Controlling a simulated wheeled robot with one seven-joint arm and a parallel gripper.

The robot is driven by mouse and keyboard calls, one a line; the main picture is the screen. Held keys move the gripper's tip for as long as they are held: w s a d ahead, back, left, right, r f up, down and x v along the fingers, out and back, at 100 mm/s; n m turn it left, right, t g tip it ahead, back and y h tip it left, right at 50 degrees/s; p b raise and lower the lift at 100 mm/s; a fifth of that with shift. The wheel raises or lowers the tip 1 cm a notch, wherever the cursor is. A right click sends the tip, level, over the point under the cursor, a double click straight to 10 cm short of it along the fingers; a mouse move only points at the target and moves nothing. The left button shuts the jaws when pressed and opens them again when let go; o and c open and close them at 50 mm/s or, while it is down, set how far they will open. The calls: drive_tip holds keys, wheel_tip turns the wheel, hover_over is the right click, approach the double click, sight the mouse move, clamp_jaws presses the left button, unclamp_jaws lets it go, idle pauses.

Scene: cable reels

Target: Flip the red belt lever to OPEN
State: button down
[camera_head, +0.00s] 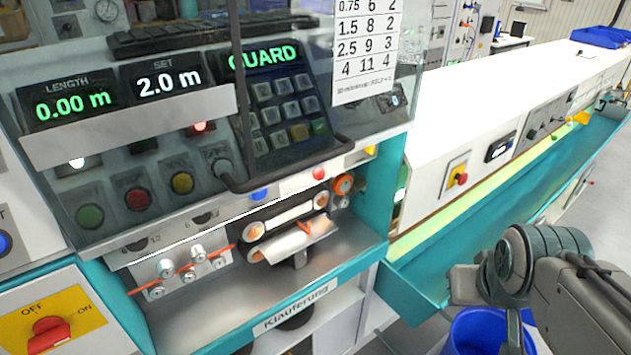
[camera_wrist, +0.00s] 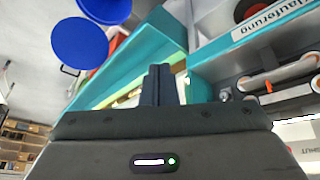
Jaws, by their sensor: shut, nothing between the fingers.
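My gripper (camera_wrist: 160,72) is shut and empty in the wrist view, its two dark fingers together. In the head view my arm is at the lower right, well apart from the machine, and the fingertips cannot be made out. The belt unit (camera_head: 290,215) has two pale belts, one above the other, in the machine's open bay. A small red-orange piece (camera_head: 305,228) shows at the lower belt; it also shows in the wrist view (camera_wrist: 268,87). A round red knob (camera_head: 319,173) sits above the belts. I cannot tell which of these is the lever, and no OPEN mark is readable.
A red OFF/ON switch (camera_head: 48,335) is at the lower left. A teal trough (camera_head: 510,200) runs off right. Blue bins (camera_head: 480,330) stand below it near my arm.

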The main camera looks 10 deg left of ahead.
drive_tip(key=w+a+n+t+b, duration=0.3)
drive_tip(key=w+n+t, duration=0.25)
drive_tip(key=w, duration=0.35)
drive_tip(key=n+y+b, duration=0.6)
drive_tip(key=n+y, duration=1)
drive_tip(key=n, duration=0.4)
approach(319, 174)
drive_tip(key=s+a, duration=0.4)
drive_tip(key=s, duration=0.1)
drive_tip(key=shift+w+d+r, duration=0.1)
drive_tip(key=shift+w+r, duration=0.1)
drive_tip(key=shift+r, duration=0.1)
drive_tip(key=w+a+p, duration=0.3)
drive_tip(key=w+a, duration=0.2)
drive_tip(key=w, duration=0.3)
